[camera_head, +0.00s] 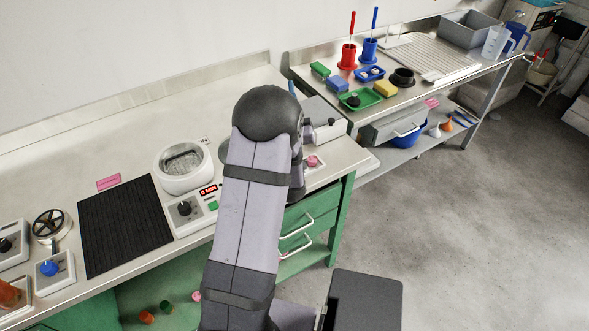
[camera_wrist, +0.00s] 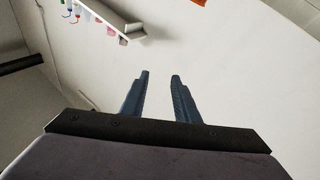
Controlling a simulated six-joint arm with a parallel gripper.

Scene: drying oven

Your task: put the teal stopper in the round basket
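In the head view, a white round bath (camera_head: 160,179) on the bench has a grey mesh basket (camera_head: 183,163) in it, seemingly the round basket. A small green piece (camera_head: 166,307) lies low under the bench, beside an orange-red one (camera_head: 147,317) and a pink one (camera_head: 196,297). I cannot tell whether the green piece is the teal stopper. No clearly teal stopper shows elsewhere. In the wrist view, my gripper (camera_wrist: 160,75) is open, its two blue fingers apart with nothing between them, against a pale wall. In the head view my arm hides most of it.
A black ribbed mat (camera_head: 125,225) lies left of the bath, with a control box (camera_head: 186,208) in front of it. The right bench holds a green tray (camera_head: 360,99), red and blue holders and a grey bin (camera_head: 468,28). My arm hides part of the bench.

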